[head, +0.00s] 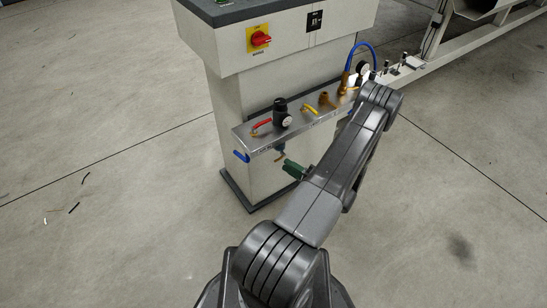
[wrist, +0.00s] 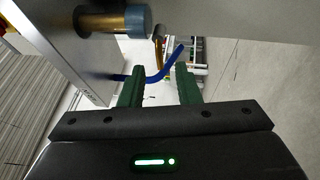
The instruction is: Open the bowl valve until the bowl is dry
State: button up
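In the head view, a bowl fitting (head: 279,149) with a small brass piece below hangs under the metal shelf. Its valve handle is too small to tell apart there. The wrist view shows a brass cylinder with a blue-grey end (wrist: 138,20) and a thin brass piece (wrist: 158,42) beside it; I take these for the bowl and its drain, but cannot be sure. A bent blue lever (wrist: 157,77) shows beyond my green fingertips. My gripper (wrist: 159,72) is open and empty, its fingers apart; in the head view it (head: 294,169) is below the shelf, right of the bowl.
The shelf (head: 262,140) carries a red lever (head: 262,124), a black regulator (head: 281,112) and a yellow lever (head: 310,110). A blue handle (head: 241,156) juts from its left end. The pedestal (head: 228,100) has a red switch (head: 261,39). Floor is open at left.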

jog(key=x, duration=0.7)
jog(key=shift+b, duration=0.3)
grip_shut()
